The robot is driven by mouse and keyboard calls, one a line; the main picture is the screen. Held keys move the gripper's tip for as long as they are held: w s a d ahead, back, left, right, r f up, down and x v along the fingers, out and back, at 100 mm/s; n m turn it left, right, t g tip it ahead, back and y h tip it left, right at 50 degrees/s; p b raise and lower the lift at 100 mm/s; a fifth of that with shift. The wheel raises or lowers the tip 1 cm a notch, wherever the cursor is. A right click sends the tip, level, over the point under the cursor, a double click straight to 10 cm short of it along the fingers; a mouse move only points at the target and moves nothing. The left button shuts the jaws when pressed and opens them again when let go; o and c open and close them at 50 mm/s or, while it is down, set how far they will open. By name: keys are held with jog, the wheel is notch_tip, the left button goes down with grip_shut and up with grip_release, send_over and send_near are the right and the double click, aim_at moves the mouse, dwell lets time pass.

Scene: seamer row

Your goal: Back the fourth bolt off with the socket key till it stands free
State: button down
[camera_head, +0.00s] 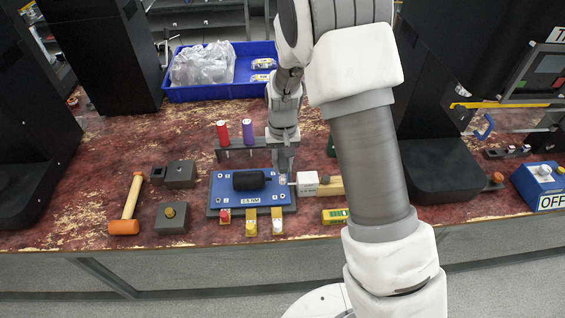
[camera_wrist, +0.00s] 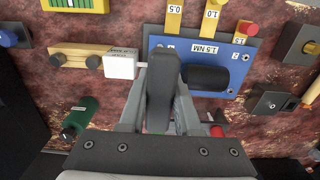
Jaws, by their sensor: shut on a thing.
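My gripper (camera_head: 284,166) is shut on a dark upright tool, apparently the socket key (camera_wrist: 163,88), at the far right corner of a blue plate (camera_head: 226,203). In the wrist view the key fills the space between the fingers and hides what is under it. The blue plate (camera_wrist: 180,46) carries a black cylinder (camera_head: 250,180), a "1.5 NM" label and small numbered corner spots. The bolt at the key's corner is mostly hidden, so I cannot tell how the key sits on it.
A white block (camera_head: 307,184) on a wooden bar stands close right of the plate. A rack with red (camera_head: 222,133) and purple (camera_head: 247,131) handles is behind. Yellow tags (camera_head: 251,223) line the front. A mallet (camera_head: 129,206) lies left; a blue bin (camera_head: 205,94) stands behind.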

aim_at(283, 178)
jog(key=shift+f+b, duration=2.15)
jog(key=shift+f, duration=1.05)
jog(key=m, duration=0.2)
jog(key=m+p, duration=0.1)
jog(key=m, duration=0.1)
jog(key=shift+r, duration=0.35)
jog(key=m+p, duration=0.1)
jog(key=m, duration=0.2)
jog(key=shift+m, duration=0.3)
jog(key=shift+f+b, duration=0.4)
jog(key=shift+f, duration=0.2)
